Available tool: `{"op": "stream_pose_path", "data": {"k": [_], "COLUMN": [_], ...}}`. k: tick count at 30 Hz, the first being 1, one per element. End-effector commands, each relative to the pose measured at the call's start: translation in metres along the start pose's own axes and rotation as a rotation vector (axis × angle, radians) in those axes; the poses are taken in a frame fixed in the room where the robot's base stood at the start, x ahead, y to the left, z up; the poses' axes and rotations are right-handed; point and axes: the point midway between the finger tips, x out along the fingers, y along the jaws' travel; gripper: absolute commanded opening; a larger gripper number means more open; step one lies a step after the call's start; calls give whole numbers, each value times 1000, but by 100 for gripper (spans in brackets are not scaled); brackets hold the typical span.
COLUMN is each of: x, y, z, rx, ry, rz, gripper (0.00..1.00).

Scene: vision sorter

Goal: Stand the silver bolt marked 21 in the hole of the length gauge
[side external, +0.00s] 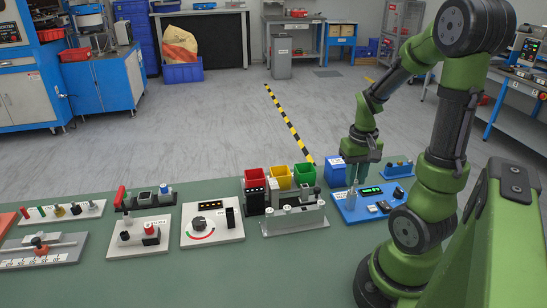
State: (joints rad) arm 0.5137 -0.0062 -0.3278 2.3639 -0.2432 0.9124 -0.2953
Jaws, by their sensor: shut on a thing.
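My gripper (362,170) points down over the left back part of a blue board (352,214) at the right of the bench. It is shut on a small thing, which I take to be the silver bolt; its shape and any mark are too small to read. The blue board carries a lit green display (372,190), a small grey post (351,199) below the gripper, and a few small dark parts near its front. I take this board to be the length gauge. Its hole cannot be made out, nor whether the held thing touches it.
Left of the board stands a grey fixture (294,219) with red, yellow and green bins (281,177) behind. A blue bin (335,170) is close to my gripper. A smaller blue block (398,171) is right. A white dial board (212,229) lies further left. The front green bench top is clear.

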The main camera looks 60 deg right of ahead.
Motion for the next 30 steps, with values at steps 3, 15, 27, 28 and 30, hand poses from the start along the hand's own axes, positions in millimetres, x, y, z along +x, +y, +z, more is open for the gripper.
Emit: {"op": "stream_pose_path", "data": {"k": [3, 15, 27, 28, 30], "x": [3, 9, 9, 9, 9], "y": [0, 0, 0, 0, 0], "z": [0, 0, 0, 0, 0], "rx": [1, 0, 0, 0, 0], "ry": [-1, 0, 0, 0, 0], "rz": [0, 0, 0, 0, 0], "gripper": [0, 0, 52, 52, 52]}}
